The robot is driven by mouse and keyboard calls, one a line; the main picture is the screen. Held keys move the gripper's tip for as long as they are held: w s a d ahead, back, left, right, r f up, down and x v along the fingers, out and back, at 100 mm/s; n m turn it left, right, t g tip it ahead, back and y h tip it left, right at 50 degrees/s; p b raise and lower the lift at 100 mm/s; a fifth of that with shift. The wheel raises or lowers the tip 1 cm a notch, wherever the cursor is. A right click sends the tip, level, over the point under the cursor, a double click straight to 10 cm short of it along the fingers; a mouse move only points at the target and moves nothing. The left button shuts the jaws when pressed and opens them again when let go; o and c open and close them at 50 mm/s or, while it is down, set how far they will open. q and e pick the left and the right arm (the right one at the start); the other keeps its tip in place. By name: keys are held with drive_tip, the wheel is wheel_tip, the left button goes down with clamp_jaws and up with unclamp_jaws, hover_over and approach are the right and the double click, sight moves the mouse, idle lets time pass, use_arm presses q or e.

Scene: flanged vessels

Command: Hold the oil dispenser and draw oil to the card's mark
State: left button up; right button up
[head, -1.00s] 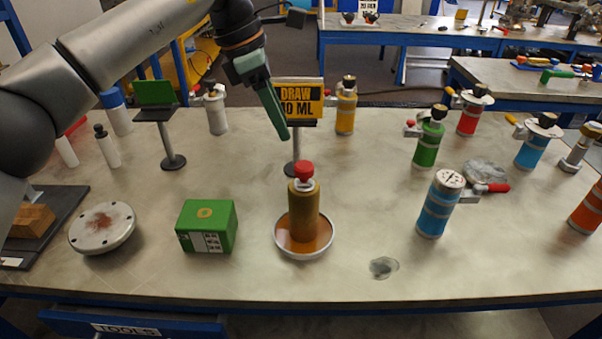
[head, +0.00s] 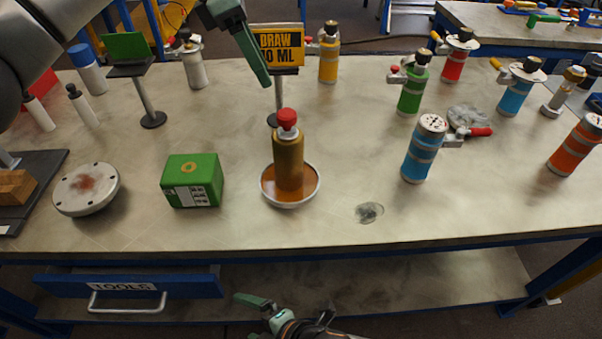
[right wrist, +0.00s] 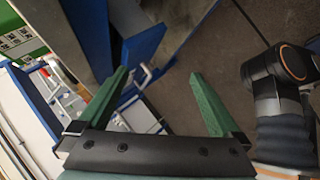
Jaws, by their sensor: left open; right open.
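The oil dispenser (head: 289,155) is a brown-gold cylinder with a red top, standing upright in a shallow dish (head: 268,197) of amber oil. Behind it the yellow card (head: 279,48) reads "DRAW", with a lower line ending in "0 ML" and its first part covered by my left gripper. My left gripper (head: 264,82) is open and empty, above and behind the dispenser, in front of the card. My right gripper (head: 240,297) is low in front of the table edge. In the right wrist view its two green fingers (right wrist: 160,85) are apart with nothing between them.
A green box (head: 192,181) and a round grey flange (head: 86,189) stand left of the dish. A blue cylinder (head: 424,150) stands to the right, with several coloured vessels behind it. A dark stain (head: 369,212) marks the bare table front. A tools drawer (head: 130,284) sits below the edge.

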sight(285, 132)
drive_tip(key=w+a+r+n+t+y, duration=0.2)
drive_tip(key=w+a+r+n, duration=0.1)
drive_tip(key=r+n, duration=0.4)
drive_tip(key=w+a+r+n+t+y, duration=0.1)
drive_tip(key=w+a+r+n+t, duration=0.1)
drive_tip(key=w+a+r+n, duration=0.3)
drive_tip(key=w+d+r+t, duration=0.1)
drive_tip(key=d, duration=0.1)
drive_tip(key=w+d+r+n+t+h, duration=0.1)
drive_tip(key=d+r, duration=0.1)
drive_tip(key=w+d+r+n+t, duration=0.1)
drive_tip(key=d, duration=0.1)
drive_tip(key=shift+w+r, duration=0.3)
drive_tip(key=shift+r, duration=0.1)
drive_tip(key=w+d+r+t+h, duration=0.2)
drive_tip(key=w+d+h, duration=0.1)
drive_tip(key=d, duration=0.3)
drive_tip(key=w+d+r+t+h, duration=0.2)
drive_tip(key=w+d+t+h, duration=0.15)
drive_tip(key=d, duration=0.35)
drive_tip(key=shift+g, duration=0.35)
drive_tip(key=x, duration=1.2)
drive_tip(key=shift+w+a+r, duration=0.1)
drive_tip(key=shift+w+a, duration=0.15)
drive_tip(key=shift+a, duration=0.05)
clamp_jaws()
